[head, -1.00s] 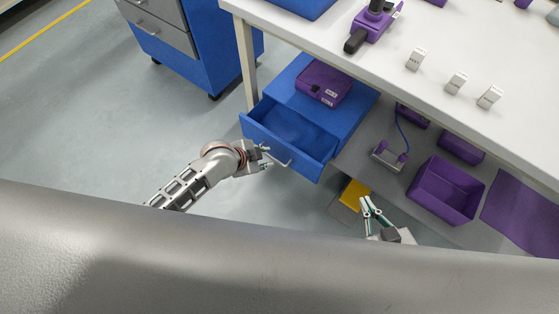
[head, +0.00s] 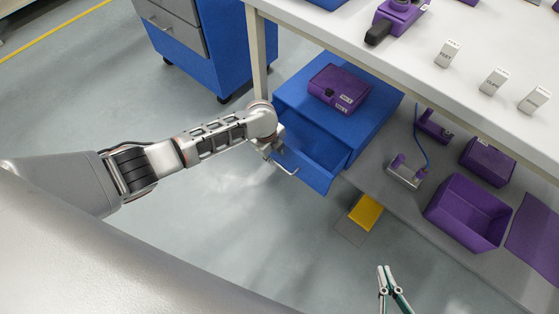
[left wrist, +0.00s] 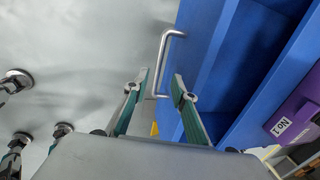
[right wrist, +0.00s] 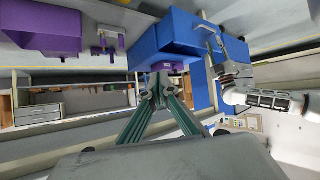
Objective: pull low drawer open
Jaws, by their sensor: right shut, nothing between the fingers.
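The low blue drawer (head: 318,176) stands partly open from the blue cabinet (head: 383,115) under the table, its inside showing. Its metal bar handle (head: 287,167) is on the front; it also shows in the left wrist view (left wrist: 163,60). My left gripper (head: 275,154) is at the handle, and the arm hides part of the drawer front. In the left wrist view my left gripper (left wrist: 160,80) is open, with the handle's near end between its fingertips; contact cannot be told. My right gripper (head: 388,268) is shut and empty, away from the drawer.
A purple box (head: 338,88) sits on the cabinet. A purple bin (head: 462,212) and a metal holder (head: 404,175) are on the low shelf to the right. A yellow block (head: 366,212) lies in front. A table leg (head: 257,55) stands beside the cabinet. The floor left is clear.

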